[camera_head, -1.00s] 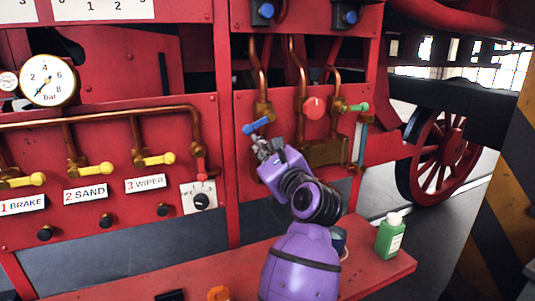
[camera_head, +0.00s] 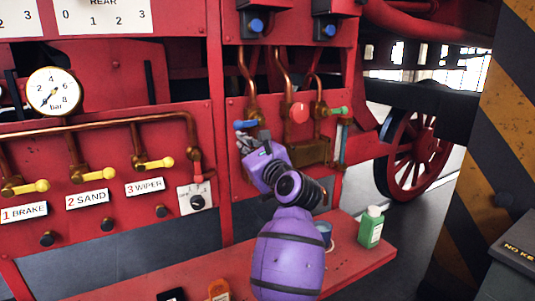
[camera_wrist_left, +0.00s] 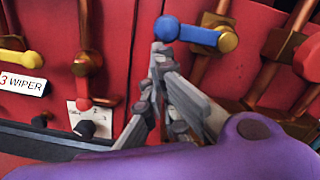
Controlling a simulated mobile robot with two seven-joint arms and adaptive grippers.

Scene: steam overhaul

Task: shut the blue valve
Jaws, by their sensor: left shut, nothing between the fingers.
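The blue valve's lever (camera_head: 246,125) is on a copper pipe on the red panel, in the middle of the head view. It points left and lies nearly level. In the left wrist view the blue lever (camera_wrist_left: 195,35) has a round knob at its left end and a brass hub at its right. My left gripper (camera_head: 243,142) is shut and empty just below the lever. In the wrist view its fingertips (camera_wrist_left: 158,52) are just under the knob; I cannot tell whether they touch it. My right gripper is not in view.
A red knob (camera_head: 299,112) and a green lever (camera_head: 338,111) are to the right. Yellow levers, such as the one at the wiper label (camera_head: 155,163), are to the left. A red shelf (camera_head: 345,265) below holds a green bottle (camera_head: 371,227) and a blue cup.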

